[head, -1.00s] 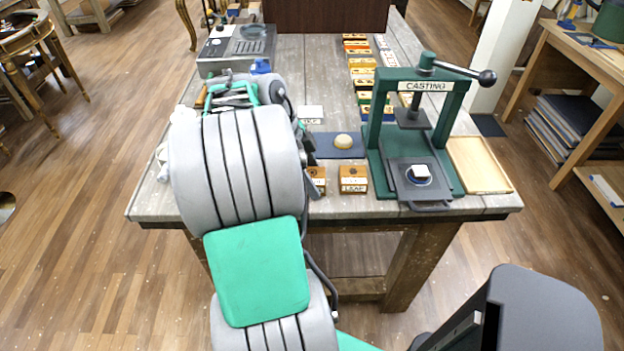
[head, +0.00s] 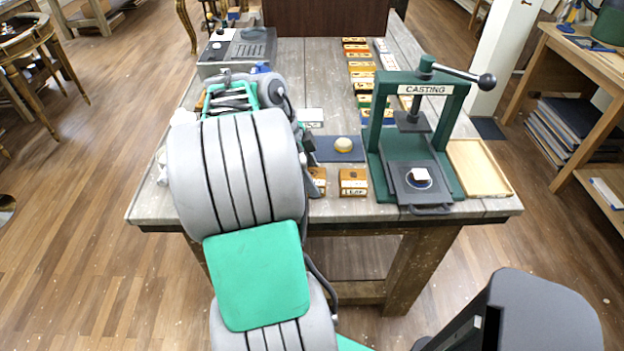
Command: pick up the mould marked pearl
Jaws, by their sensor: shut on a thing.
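My arm covers the left front of the table. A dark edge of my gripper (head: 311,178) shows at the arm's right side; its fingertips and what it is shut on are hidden. Two wooden moulds stand at the table's front edge, right of the arm. One is marked LEAF (head: 353,182). The other mould (head: 319,180) is partly covered, close beside the dark edge, and its marking cannot be read. No marking "pearl" can be read in the head view.
A green press marked CASTING (head: 425,90) stands at the right, with a pale wooden tray (head: 478,168) beside it. A blue mat (head: 326,152) bears a cream dome (head: 343,144). Several coloured boxes line the middle. A grey machine (head: 236,50) stands at the back left.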

